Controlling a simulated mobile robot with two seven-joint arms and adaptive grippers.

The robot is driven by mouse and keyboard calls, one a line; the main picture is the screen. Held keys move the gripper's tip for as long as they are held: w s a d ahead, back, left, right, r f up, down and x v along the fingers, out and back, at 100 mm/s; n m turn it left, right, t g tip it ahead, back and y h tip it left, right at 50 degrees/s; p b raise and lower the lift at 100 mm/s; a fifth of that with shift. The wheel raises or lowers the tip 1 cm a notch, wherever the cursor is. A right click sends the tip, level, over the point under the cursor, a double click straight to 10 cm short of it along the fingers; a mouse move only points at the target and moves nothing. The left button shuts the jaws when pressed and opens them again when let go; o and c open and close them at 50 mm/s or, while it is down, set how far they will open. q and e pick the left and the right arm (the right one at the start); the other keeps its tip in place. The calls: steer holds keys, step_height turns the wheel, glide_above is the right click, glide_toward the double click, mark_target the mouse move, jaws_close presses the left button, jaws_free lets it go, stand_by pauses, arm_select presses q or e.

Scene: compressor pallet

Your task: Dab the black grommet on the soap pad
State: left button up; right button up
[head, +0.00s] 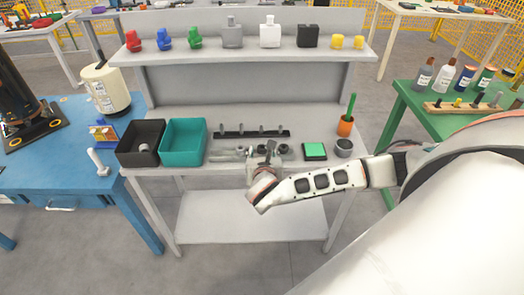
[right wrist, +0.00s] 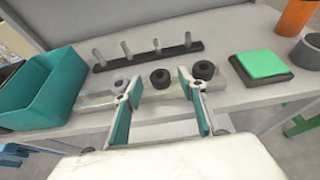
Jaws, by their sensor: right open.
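The soap pad is a bright green square (head: 315,149) on a black base on the grey bench; it also shows in the right wrist view (right wrist: 262,64). Three black ring-like grommets sit in a row on a pale holder. The middle grommet (right wrist: 160,77) appears between and just beyond my right fingertips. Another (right wrist: 118,86) is by the left finger and a third (right wrist: 204,70) is by the right finger. My right gripper (right wrist: 157,88) is open and empty, with teal inner pads. In the head view my right gripper (head: 267,156) is over the bench's front part. My left gripper is not seen.
A black rail with several upright pegs (head: 252,133) lies behind the grommets. A teal bin (head: 184,162) and a black bin (head: 139,156) stand left. A grey round cup (head: 344,147) and an orange pot (head: 345,128) stand right of the pad. A shelf rises behind.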

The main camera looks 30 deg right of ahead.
steer(key=shift+x, duration=1.15)
steer(key=c, duration=0.9)
steer(key=shift+r, duration=0.1)
